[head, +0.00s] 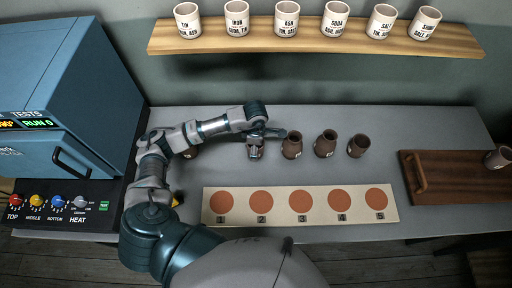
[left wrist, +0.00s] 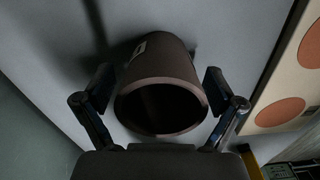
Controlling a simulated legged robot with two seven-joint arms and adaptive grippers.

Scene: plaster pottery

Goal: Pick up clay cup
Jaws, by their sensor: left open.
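Several dark brown clay cups stand in a row on the grey table, including one clay cup (head: 292,147), a second cup (head: 325,144) and a third cup (head: 358,146). Another cup (head: 190,152) is mostly hidden behind my left arm. My left gripper (head: 255,152) is over the row, left of the first of these cups. In the left wrist view a clay cup (left wrist: 170,75) with a small pale label lies between the spread fingers of my left gripper (left wrist: 158,80), its dark mouth facing the camera. Gaps show between fingers and cup. My right gripper is out of view.
A pale strip (head: 280,216) with numbered orange discs lies in front of the cups. A blue kiln (head: 60,90) with knobs stands at left. A wooden tray (head: 455,175) with a cup lies at right. A shelf (head: 310,38) of labelled white cups hangs above.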

